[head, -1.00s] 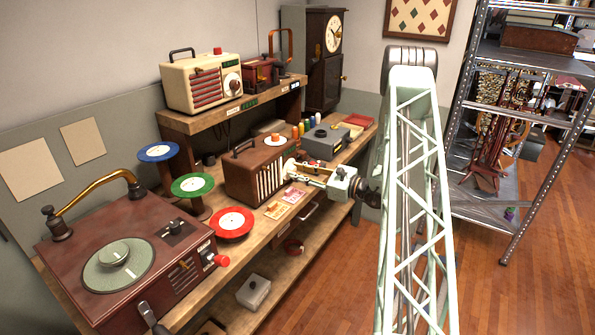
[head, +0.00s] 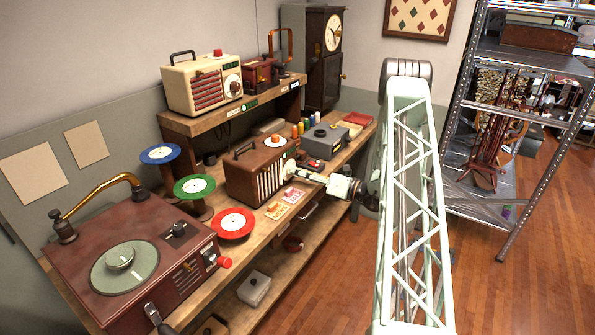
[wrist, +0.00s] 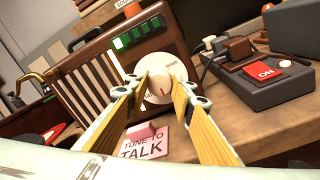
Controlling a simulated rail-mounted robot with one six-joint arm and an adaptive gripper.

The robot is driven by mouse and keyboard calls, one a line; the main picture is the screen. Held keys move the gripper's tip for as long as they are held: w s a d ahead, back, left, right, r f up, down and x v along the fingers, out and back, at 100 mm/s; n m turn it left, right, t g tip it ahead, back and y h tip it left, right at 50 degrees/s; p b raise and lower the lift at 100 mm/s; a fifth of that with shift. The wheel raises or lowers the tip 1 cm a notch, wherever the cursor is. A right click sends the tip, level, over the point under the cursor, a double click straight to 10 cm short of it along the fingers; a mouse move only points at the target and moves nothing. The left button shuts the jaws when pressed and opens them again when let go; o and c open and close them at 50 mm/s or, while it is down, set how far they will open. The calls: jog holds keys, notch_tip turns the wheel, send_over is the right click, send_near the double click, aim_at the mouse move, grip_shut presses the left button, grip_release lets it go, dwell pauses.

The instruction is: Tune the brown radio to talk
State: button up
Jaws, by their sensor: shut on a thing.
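The brown radio (head: 262,172) stands on the bench, its front slatted, and it fills the left of the wrist view (wrist: 88,62). Its round cream dial (wrist: 160,70) has a red pointer mark that points down in the picture. The word "news" shows near the dial's top right; other lettering is partly hidden by the fingers. My gripper (wrist: 161,88) is shut on the dial, with one yellow-padded finger on each side of its middle. A green light strip (wrist: 137,36) above the dial is partly lit. A pink card (wrist: 145,142) below reads "TUNE TO TALK".
A grey box with a red "ON" switch (wrist: 265,69) sits right of the radio. A red disc stand (head: 233,224) and a brown record player (head: 135,255) are to the left. A cream radio (head: 203,84) stands on the shelf above. Floor right of the bench is clear.

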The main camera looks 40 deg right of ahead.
jog(key=m+p, duration=0.2)
jog(key=m, duration=0.3)
jog(key=shift+m, duration=0.4)
jog(key=m+p, duration=0.2)
jog(key=m, duration=0.4)
jog(key=shift+f+t, duration=0.15)
jog(key=shift+t, duration=0.15)
jog(key=shift+m, duration=0.3)
jog(key=o, duration=0.8)
jog(key=shift+o, duration=0.2)
jog(key=shift+s, duration=0.1)
jog(key=v, duration=1.2)
jog(key=shift+a, duration=0.15)
